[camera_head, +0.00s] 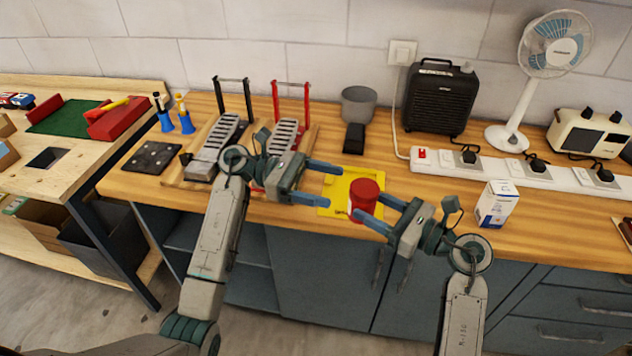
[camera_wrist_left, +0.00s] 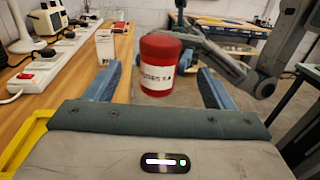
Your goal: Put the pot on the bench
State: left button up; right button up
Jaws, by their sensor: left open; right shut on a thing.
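A red pot (camera_head: 365,195) with a pale label is in my right gripper (camera_head: 371,211), which is shut on it. It appears held in the air at the bench's front edge, overlapping the yellow frame in the head view. The red pot also shows upright in the left wrist view (camera_wrist_left: 158,62), ahead of my left gripper and between its fingers in the picture. My left gripper (camera_head: 333,184) is open and empty, to the left of the pot and apart from it. The wooden bench (camera_head: 420,190) runs along the wall.
A yellow square frame (camera_head: 335,186) lies near the bench's front edge. A white box (camera_head: 496,205), a white power strip (camera_head: 460,168), a fan (camera_head: 511,135) and a black heater (camera_head: 438,97) stand right. A grey bowl (camera_head: 358,106) is behind. Bare wood lies between frame and box.

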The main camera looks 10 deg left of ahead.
aim_at(376, 195)
pick_arm(q)
jog(key=d, duration=0.3)
jog(key=s+d, duration=0.1)
jog(key=d, duration=0.6)
jog(key=shift+s+d, duration=0.2)
jog(key=shift+d, duration=0.2)
pick_arm(e)
jog(key=shift+d, duration=0.1)
pick_arm(q)
jog(key=c, duration=1)
jog(key=shift+c, duration=1)
pick_arm(e)
jog(key=o, duration=1.1)
